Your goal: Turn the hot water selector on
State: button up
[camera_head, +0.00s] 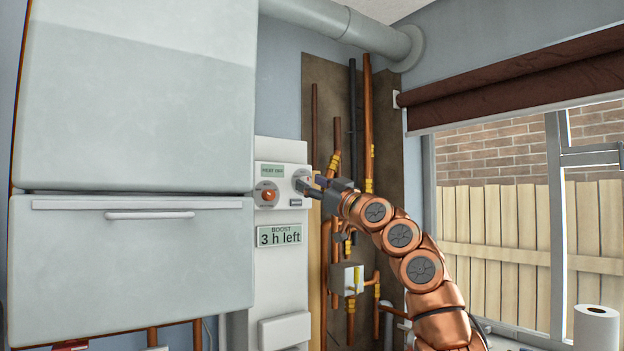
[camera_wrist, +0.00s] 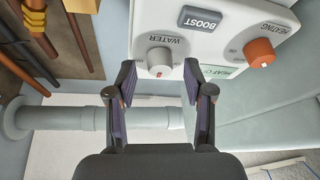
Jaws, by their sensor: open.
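My gripper (camera_wrist: 159,82) is open and empty, one finger on each side of the knob's line. It reaches the panel from the right in the head view (camera_head: 314,187). I cannot tell whether the fingers touch the knob.
An orange heating knob (camera_head: 268,195) and a BOOST button (camera_wrist: 202,20) sit close by. A large grey cabinet (camera_head: 135,120) stands left of the panel. Copper pipes (camera_head: 368,130) run on the wall to its right.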

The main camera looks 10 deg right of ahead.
jog(key=shift+w, duration=0.1)
grip_shut()
dwell(0.5)
